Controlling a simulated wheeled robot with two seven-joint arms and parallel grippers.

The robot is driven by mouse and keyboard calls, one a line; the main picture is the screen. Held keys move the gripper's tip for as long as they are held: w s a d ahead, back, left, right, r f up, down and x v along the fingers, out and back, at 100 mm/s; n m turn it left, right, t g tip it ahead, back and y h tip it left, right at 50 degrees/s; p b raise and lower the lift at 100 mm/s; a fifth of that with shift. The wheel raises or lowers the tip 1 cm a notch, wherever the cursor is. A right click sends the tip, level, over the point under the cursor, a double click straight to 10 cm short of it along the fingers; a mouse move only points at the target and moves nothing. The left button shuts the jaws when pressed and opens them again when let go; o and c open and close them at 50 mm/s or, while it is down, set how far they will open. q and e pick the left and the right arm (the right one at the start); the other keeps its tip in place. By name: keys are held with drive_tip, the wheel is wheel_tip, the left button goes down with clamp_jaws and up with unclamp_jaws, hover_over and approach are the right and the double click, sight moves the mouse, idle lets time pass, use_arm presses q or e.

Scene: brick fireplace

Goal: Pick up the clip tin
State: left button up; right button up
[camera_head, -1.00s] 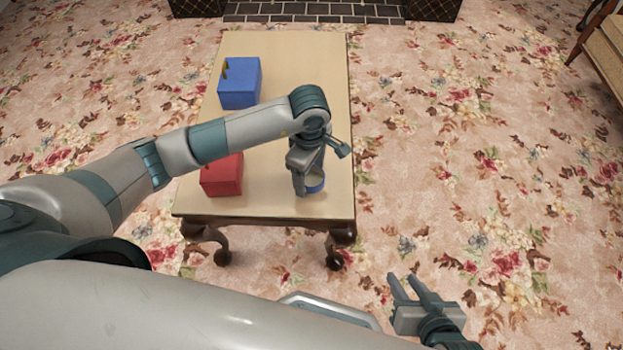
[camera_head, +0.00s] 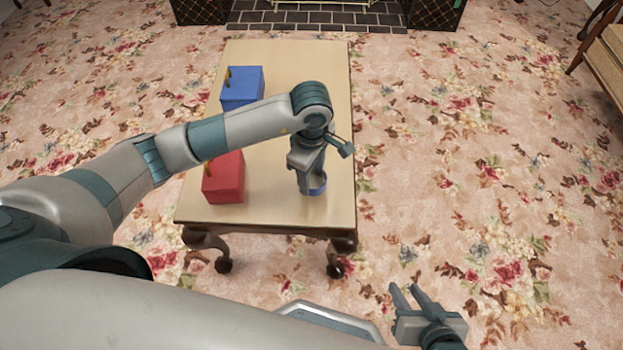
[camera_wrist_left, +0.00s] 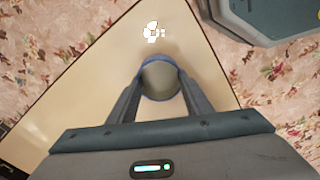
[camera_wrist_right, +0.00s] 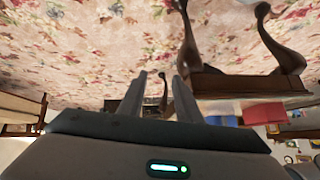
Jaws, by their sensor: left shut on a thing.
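The clip tin is a small round blue tin (camera_head: 318,189) near the front right of the table. The left wrist view looks into its open pale inside, under a blue rim (camera_wrist_left: 160,79). My left gripper (camera_head: 311,187) points down at the tin and hides part of it. Its fingers are shut on the tin from both sides. I cannot tell whether the tin touches the tabletop. My right gripper (camera_head: 404,288) is open and empty, off the table to the lower right.
My left arm crosses above the table. Flowered carpet surrounds it.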

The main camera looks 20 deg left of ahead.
use_arm(q)
drive_tip(key=s+d+r, duration=0.8)
drive_tip(key=shift+d+p, duration=0.2)
drive_tip(key=shift+p, duration=0.2)
drive_tip(key=shift+a, duration=0.1)
